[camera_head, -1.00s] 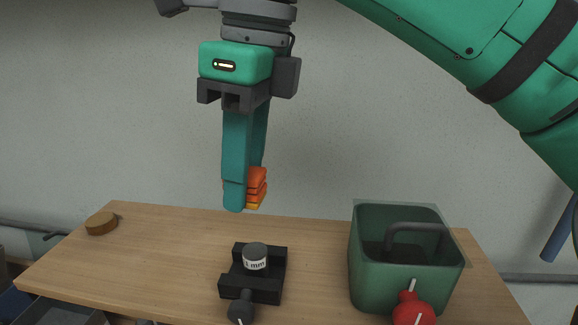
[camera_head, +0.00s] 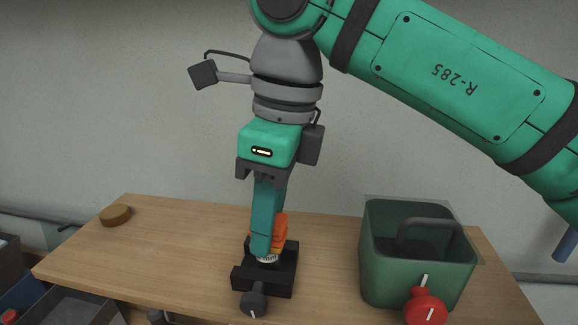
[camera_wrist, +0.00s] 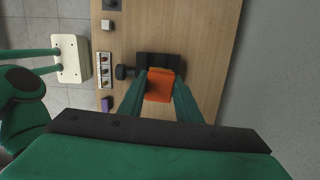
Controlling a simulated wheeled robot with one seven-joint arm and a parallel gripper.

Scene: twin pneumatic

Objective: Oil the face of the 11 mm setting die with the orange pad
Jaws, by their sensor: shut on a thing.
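My gripper (camera_head: 263,250) points down over the black vise-like holder (camera_head: 283,286) on the wooden table. It is shut on the orange pad (camera_head: 281,228), which shows between the fingers in the wrist view (camera_wrist: 160,86). The setting die (camera_head: 268,260) sits in the holder; only part of its white label band shows below the fingertips. Its top face is hidden by my fingers and the pad. The pad is at or just above the die; I cannot tell whether they touch. The holder's dark knob (camera_head: 253,300) faces the front.
A green open bin (camera_head: 375,280) with a dark handle stands on the right of the table, with a red bulb-shaped thing (camera_head: 426,308) at its front. A round wooden disc (camera_head: 115,215) lies at the back left.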

